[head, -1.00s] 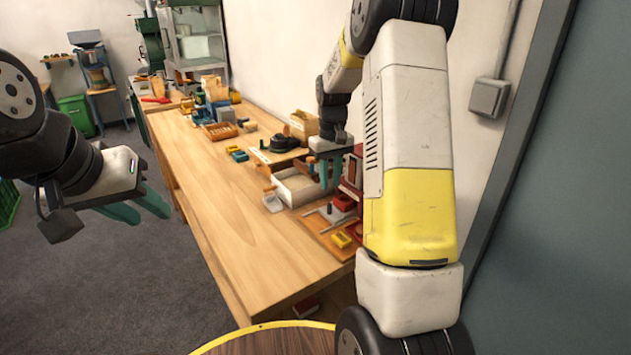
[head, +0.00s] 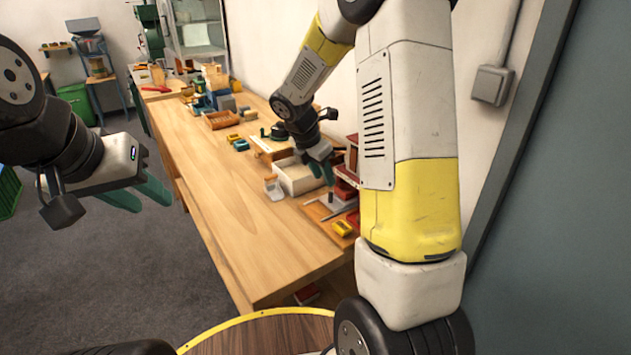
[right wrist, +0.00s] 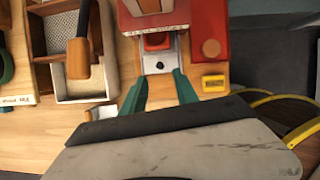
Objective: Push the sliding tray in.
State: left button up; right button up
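The red press-like machine (right wrist: 155,18) stands on a wooden board (right wrist: 133,48) in the right wrist view. A grey metal sliding tray (right wrist: 160,64) with a red piece on it sticks out from its front. My right gripper (right wrist: 159,78) is open, its two teal fingers apart, with the tray's front end between or just beyond the tips; contact cannot be told. In the head view my right gripper (head: 322,172) points down beside the red machine (head: 346,180). My left gripper (head: 140,196) is off the table's left side, its teal fingers apart and empty.
A white-walled box (head: 298,178) with a wooden-handled tool stands left of the board. A yellow block (right wrist: 214,83) lies right of the tray. Several small tools and bins line the table's back. The table's (head: 245,225) left half is clear.

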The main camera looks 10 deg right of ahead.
aim_at(330, 193)
jog(key=x, duration=0.7)
jog(key=shift+w+d+f, duration=0.1)
jog(key=shift+d+f, duration=0.05)
jog(key=shift+f, duration=0.2)
grip_shut()
dwell(1.1)
